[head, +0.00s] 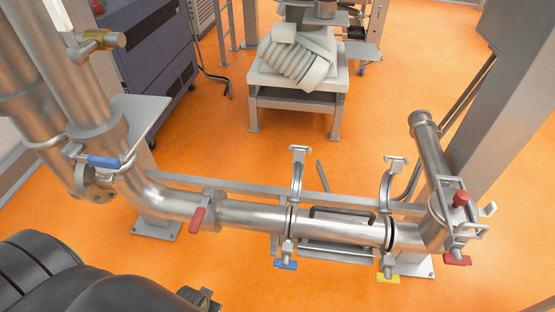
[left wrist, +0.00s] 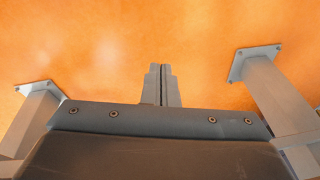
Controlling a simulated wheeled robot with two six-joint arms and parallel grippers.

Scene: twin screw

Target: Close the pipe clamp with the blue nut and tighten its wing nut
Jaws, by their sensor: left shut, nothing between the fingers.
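The pipe clamp with the blue nut stands open around the steel pipe in the head view. Its upper half (head: 297,175) is swung up and points away from the pipe. Its blue wing nut (head: 286,264) hangs at the near side, below the pipe. My left arm comes in at the bottom left, and part of its gripper (head: 203,298) shows at the lower edge, left of the blue nut and apart from it. In the left wrist view the left fingers (left wrist: 161,84) are pressed together, empty, over orange floor. My right gripper is in neither view.
A second open clamp (head: 388,182) with a yellow wing nut (head: 387,277) stands to the right. Red handles (head: 198,218) and a blue-handled valve (head: 106,162) sit along the piping. A low stand (head: 298,97) is at the back. The floor in front of the pipe is clear.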

